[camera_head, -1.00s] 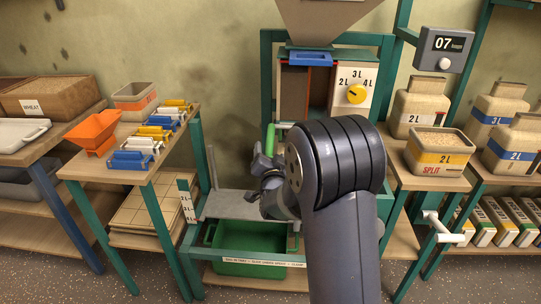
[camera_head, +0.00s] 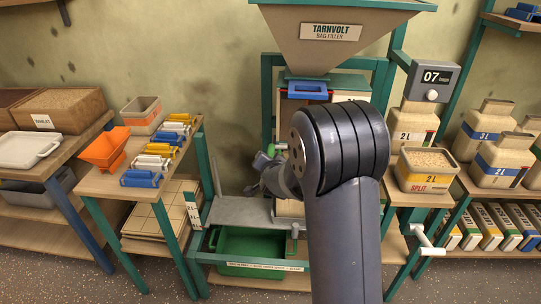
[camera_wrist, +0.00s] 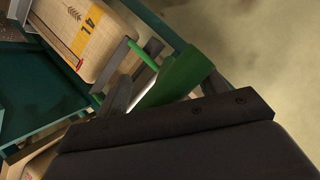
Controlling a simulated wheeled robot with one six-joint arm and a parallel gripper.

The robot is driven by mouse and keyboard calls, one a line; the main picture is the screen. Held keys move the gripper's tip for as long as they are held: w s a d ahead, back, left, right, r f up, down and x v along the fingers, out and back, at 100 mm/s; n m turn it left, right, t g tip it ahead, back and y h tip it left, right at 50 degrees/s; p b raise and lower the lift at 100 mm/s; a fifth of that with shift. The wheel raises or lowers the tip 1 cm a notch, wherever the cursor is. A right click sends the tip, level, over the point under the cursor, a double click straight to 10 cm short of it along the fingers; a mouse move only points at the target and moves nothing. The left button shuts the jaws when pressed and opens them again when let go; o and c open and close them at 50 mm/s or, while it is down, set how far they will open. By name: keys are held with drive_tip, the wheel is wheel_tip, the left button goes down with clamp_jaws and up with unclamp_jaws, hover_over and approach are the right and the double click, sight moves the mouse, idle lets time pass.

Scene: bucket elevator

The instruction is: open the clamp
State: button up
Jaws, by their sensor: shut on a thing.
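The clamp's green handle (camera_head: 271,150) shows in the head view at the filler's left side, below the blue-handled slide. Only its tip shows past my gripper (camera_head: 264,160), which is shut on it. In the wrist view a broad green piece (camera_wrist: 184,76) and a thin green rod (camera_wrist: 142,54) lie just beyond my dark gripper body. A bag marked 4L (camera_wrist: 92,38) with a yellow label is close beside them. My arm hides the clamp's jaws and most of the filler's front in the head view.
The filler's hopper (camera_head: 335,35) is above, with a blue handle (camera_head: 307,90) beneath it. A grey shelf (camera_head: 240,211) and green bin (camera_head: 250,243) are below. The left table holds an orange funnel (camera_head: 104,149) and several coloured clips.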

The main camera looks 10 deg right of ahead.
drive_tip(key=shift+w+r+g+p, duration=0.1)
drive_tip(key=shift+r+g+p, duration=0.4)
drive_tip(key=shift+r+p, duration=0.35)
drive_tip(key=shift+w+d+r+p, duration=0.1)
drive_tip(key=shift+w+r+p, duration=0.25)
drive_tip(key=shift+p, duration=0.45)
drive_tip(key=shift+c, duration=0.2)
drive_tip(key=shift+r, duration=0.1)
drive_tip(key=o, duration=1.3)
drive_tip(key=shift+s, duration=0.1)
drive_tip(key=p+v, duration=0.1)
drive_tip(key=v, duration=0.9)
drive_tip(key=shift+s+r, duration=0.1)
drive_tip(key=shift+s, duration=0.35)
